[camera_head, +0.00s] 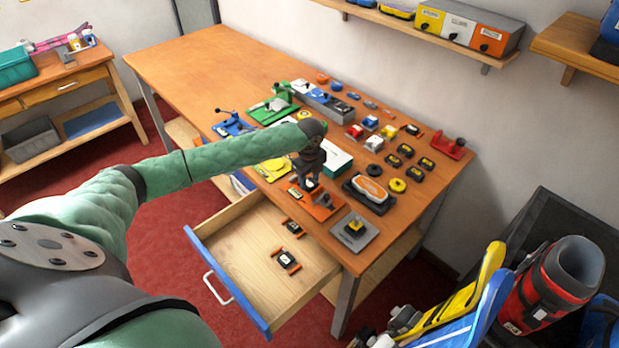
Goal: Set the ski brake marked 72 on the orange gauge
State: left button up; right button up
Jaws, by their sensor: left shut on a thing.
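The orange gauge (325,213) lies near the front edge of the bench, behind the open drawer. My left gripper (309,183) points down just above its back left part. It is shut on a small dark thing, apparently a ski brake, mostly hidden by the fingers. I cannot read its mark or tell whether it touches the gauge. Two dark ski brakes with orange ends lie in the drawer: one with a white label (287,261) nearer the front, another (292,227) farther back. Their numbers are too small to read. My right gripper is not in view.
The drawer (240,245) stands open in front of the bench. A blue gauge (232,125), a green gauge (270,108) and a red one (450,147) stand on the bench.

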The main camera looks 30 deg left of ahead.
pick_arm(q)
jog(key=o, duration=1)
jog(key=shift+c, duration=1.6)
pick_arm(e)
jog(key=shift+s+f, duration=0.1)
pick_arm(q)
jog(key=shift+r+p, duration=1.25)
jog(key=shift+r, duration=0.25)
jog(key=shift+r+p, duration=0.95)
jog(key=shift+r, duration=0.15)
jog(key=shift+r+p, duration=1)
jog(key=shift+r, duration=0.2)
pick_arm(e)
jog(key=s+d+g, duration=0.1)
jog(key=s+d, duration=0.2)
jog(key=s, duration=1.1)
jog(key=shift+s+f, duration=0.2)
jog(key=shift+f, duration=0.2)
